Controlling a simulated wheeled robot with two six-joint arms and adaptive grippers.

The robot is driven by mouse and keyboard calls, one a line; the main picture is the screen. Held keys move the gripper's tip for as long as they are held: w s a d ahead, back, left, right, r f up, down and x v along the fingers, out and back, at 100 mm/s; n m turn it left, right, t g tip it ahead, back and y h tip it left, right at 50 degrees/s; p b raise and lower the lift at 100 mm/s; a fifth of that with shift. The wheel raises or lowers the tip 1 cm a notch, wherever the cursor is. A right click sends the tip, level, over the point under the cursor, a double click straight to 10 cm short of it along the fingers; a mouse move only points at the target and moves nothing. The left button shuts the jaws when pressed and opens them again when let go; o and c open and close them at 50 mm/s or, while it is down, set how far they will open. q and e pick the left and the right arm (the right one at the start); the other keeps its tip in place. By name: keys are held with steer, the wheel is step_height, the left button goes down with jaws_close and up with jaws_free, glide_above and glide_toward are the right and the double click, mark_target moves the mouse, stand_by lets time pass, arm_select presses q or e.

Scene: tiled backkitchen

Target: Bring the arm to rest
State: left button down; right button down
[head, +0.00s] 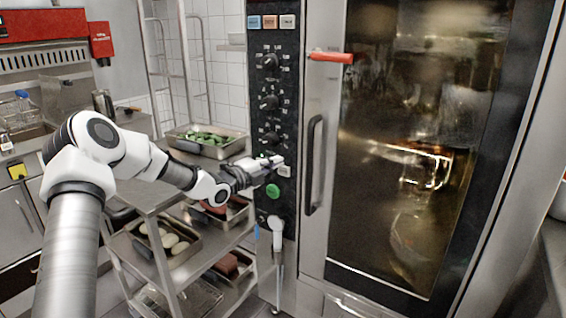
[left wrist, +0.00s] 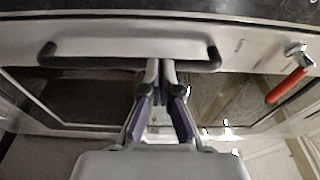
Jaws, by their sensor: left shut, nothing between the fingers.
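My left arm (head: 125,150) comes in from the left and reaches out to the oven's black control panel (head: 274,120). My left gripper (head: 272,163) is shut and empty, in front of the panel, close to a pale button (head: 285,171) above a green button (head: 273,190). I cannot tell whether the fingertips touch the panel. In the left wrist view the gripper (left wrist: 160,66) shows its fingertips together, with the black door handle (left wrist: 75,61) behind them. My right gripper is not in view.
The oven door (head: 325,90) has a black handle (head: 314,165) and a red-handled lever (head: 331,57). A steel rack (head: 160,215) under my left arm holds trays, including a tray of greens (head: 183,146). A counter edge (head: 553,262) stands at the far right.

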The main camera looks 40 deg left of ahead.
arm_select(q)
steer(key=shift+s+f, duration=0.1)
steer(key=shift+s, duration=0.05)
steer(key=s+d+f+m+g+h+p, duration=0.1)
steer(key=s+d+f+g, duration=0.15)
steer(key=d+f, duration=0.65)
steer(key=s+d+f+m+g+h+p, duration=0.15)
steer(key=d+f+g, duration=0.25)
steer(key=d+f, duration=0.45)
steer(key=s+d+f+n+g+p, duration=0.1)
steer(key=s+d+f+n+g, duration=0.1)
steer(key=s+d+f, duration=0.3)
steer(key=s+d+f+n+g, duration=0.1)
steer(key=s+f+n, duration=0.15)
steer(key=f, duration=0.35)
steer(key=s+d+f+n+g+y, duration=0.1)
steer(key=s+d+f+n+g, duration=0.15)
steer(key=s, duration=0.45)
steer(key=s+d+f+n+g+y+p, duration=0.1)
steer(key=s+f, duration=0.2)
steer(key=s, duration=0.3)
steer(key=s+d+f+n+g, duration=0.2)
steer(key=s+f, duration=0.1)
steer(key=s, duration=0.4)
steer(key=s+a+r+n+g+y, duration=0.1)
steer(key=s+a+n+g+y, duration=0.1)
steer(key=s+n, duration=1)
steer(key=shift+a+n+g+y, duration=0.35)
steer(key=shift+a+g+y, duration=0.1)
steer(key=shift+y, duration=0.1)
